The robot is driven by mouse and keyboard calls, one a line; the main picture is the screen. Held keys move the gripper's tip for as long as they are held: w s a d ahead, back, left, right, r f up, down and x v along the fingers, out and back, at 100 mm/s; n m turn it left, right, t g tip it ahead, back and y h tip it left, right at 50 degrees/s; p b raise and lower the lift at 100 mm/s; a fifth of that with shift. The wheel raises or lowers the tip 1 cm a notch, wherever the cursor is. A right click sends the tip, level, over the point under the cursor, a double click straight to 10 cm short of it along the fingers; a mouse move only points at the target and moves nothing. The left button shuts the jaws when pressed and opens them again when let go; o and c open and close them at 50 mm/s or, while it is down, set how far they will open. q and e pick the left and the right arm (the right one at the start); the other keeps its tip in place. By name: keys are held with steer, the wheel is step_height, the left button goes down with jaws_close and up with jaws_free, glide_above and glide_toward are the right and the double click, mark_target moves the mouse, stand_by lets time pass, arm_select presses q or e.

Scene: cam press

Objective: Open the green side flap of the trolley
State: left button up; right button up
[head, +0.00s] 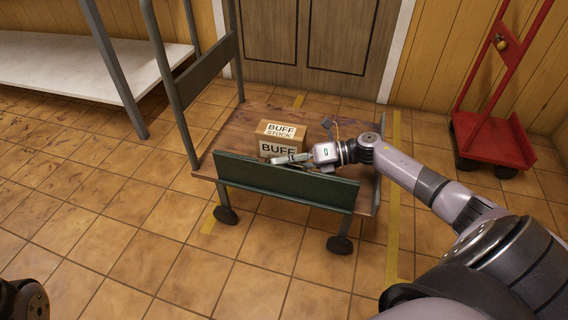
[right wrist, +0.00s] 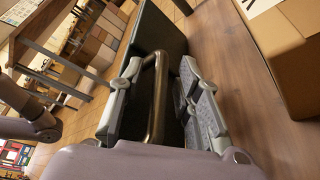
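The green side flap (head: 285,184) stands upright along the near side of the trolley (head: 215,160). It shows as a dark panel in the right wrist view (right wrist: 160,32). My right gripper (head: 291,158) is at the flap's top edge, reaching in from the right. In the right wrist view, its fingers (right wrist: 160,70) are apart, on either side of a brass-coloured handle (right wrist: 157,100). Gaps show beside the handle, so the fingers do not look closed on it. The handle cannot be made out in the head view. My left gripper is not in view.
A cardboard box marked BUFF STOCK (head: 279,139) stands on the trolley deck just behind my right gripper. A red hand truck (head: 490,138) stands at the right. A white-topped bench (head: 90,55) is at the left. The tiled floor before the trolley is clear.

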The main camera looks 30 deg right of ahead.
jaws_close()
stand_by(0.3)
stand_by(0.6)
